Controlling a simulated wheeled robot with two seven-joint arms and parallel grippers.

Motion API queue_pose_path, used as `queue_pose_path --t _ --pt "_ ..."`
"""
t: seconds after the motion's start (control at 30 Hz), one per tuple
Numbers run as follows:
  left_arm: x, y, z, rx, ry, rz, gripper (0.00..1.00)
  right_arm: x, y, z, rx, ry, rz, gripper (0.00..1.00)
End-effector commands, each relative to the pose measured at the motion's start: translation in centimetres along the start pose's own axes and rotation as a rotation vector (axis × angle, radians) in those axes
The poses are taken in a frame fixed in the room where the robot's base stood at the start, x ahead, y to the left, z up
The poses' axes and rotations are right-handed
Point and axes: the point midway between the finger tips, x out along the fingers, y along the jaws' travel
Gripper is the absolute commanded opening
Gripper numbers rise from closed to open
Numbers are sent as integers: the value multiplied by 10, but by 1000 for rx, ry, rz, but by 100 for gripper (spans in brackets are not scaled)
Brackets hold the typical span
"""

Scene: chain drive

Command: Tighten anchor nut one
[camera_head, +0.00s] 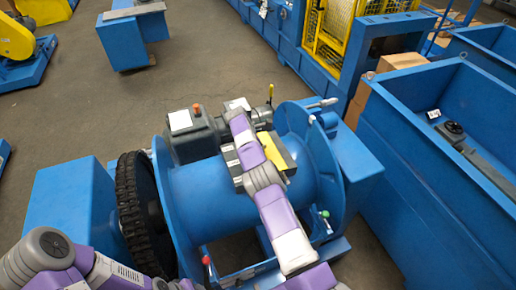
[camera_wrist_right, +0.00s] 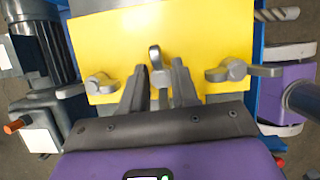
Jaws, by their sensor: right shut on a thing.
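A yellow plate (camera_wrist_right: 200,25) fills the middle of the right wrist view, with three grey wing-shaped nuts on it. The left nut (camera_wrist_right: 100,86) and right nut (camera_wrist_right: 238,70) stand free of my gripper. My right gripper (camera_wrist_right: 158,78) has its two dark fingers on either side of the middle nut (camera_wrist_right: 156,57) and is shut on it. I cannot tell which nut is number one. In the head view the yellow plate (camera_head: 273,151) shows partly on top of the blue drum, and my right arm covers the nuts and gripper. My left gripper is out of view.
The blue drum (camera_head: 205,195) has a black chain (camera_head: 135,212) at its left and a grey motor (camera_head: 190,140) behind. A levered rod (camera_head: 320,104) stands near the right flange. A blue bin (camera_head: 440,175) is close on the right.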

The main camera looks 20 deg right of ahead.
Motion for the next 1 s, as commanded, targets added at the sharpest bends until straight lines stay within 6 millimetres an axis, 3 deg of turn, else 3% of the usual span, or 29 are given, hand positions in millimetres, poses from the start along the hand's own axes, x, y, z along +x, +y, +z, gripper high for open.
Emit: queue_pose_path --t 0.17,0.2,0.63,1.0 --pt "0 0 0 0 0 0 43 -1 0 0 -1 -1 2 0" --pt "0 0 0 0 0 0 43 -1 0 0 -1 -1 2 36" --pt "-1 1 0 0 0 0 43 -9 1 0 -2 0 3 36" --pt "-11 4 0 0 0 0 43 -66 1 0 -1 0 5 36"
